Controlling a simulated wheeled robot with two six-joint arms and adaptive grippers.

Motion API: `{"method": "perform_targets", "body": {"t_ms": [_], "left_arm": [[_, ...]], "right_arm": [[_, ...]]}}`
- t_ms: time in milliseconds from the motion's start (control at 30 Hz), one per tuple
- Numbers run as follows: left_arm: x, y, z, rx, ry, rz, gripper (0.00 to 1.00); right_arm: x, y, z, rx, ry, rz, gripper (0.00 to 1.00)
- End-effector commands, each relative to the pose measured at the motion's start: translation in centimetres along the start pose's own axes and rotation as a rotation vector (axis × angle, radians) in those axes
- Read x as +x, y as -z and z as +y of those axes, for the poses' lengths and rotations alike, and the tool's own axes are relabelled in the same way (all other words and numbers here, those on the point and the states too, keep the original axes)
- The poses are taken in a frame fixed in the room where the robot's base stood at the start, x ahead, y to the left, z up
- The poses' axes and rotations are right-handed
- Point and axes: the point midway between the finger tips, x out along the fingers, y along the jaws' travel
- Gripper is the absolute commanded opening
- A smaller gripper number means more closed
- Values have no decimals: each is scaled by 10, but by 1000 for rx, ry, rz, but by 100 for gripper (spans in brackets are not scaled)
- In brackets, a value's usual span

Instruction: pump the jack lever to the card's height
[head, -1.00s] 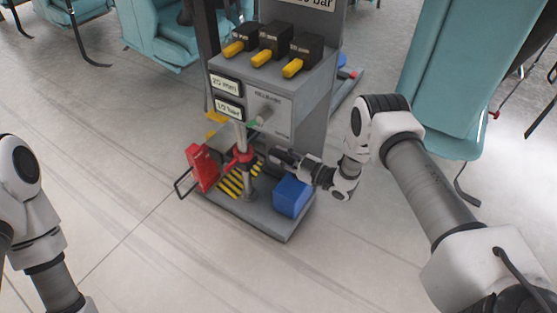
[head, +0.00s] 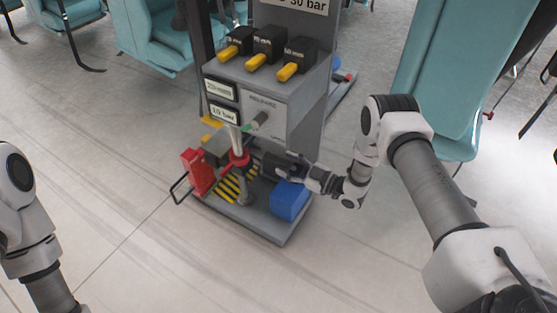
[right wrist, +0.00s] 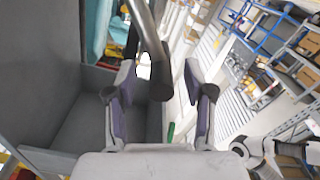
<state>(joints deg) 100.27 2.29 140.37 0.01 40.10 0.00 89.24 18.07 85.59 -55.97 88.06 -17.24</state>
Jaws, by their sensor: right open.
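The jack lever shows in the right wrist view as a grey bar with a black grip end (right wrist: 159,84). My right gripper (right wrist: 155,95) is open, with a finger on either side of that end; whether they touch it I cannot tell. In the head view my right gripper (head: 268,163) is beside the upright metal post with a red collar (head: 239,160), and the lever is hard to make out there. The card (head: 295,4) at the top is cut off; "30 bar" shows. Two displays seem to read 20 mm (head: 220,90) and 10 bar (head: 224,113). My left gripper is out of view.
Teal seats (head: 440,80) stand behind. The floor in front is clear.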

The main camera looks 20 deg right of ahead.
Motion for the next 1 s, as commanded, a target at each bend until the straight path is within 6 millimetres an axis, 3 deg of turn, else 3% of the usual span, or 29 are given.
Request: {"method": "perform_targets", "body": {"t_ms": [100, 300, 733, 767, 800, 867, 1000], "left_arm": [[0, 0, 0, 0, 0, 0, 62], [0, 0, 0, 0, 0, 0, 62], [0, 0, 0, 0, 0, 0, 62], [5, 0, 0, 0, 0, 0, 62], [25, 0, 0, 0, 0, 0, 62], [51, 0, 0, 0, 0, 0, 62], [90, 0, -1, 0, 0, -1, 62]], "right_arm": [[-33, -1, 2, 4, -6, -3, 53], [-72, 0, 2, 2, -5, -1, 53], [-82, -5, -5, 45, 11, -28, 52], [-85, -12, -16, 94, 24, -60, 52], [-82, -22, -23, 132, 29, -75, 52], [-75, -27, -25, 161, 29, -76, 52], [-56, -16, -14, 154, 13, -28, 52]]}}
